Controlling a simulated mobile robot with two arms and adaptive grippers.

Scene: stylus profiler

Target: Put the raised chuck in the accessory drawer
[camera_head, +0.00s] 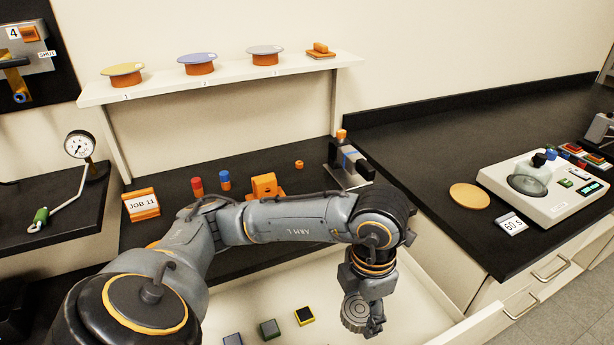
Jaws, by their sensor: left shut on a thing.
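My left arm comes in from the left and bends down over the open white accessory drawer (466,330). My left gripper (372,322) points down and is shut on a grey, round, ridged piece (354,312), which looks like the raised chuck. The piece is within the drawer's outline in the head view; whether it touches the drawer floor I cannot tell. Part of it is hidden by the gripper fingers. My right gripper is not in view.
A grey instrument (349,162) stands behind on the black bench. A white spin unit (549,188) and an orange disc (469,196) are right.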

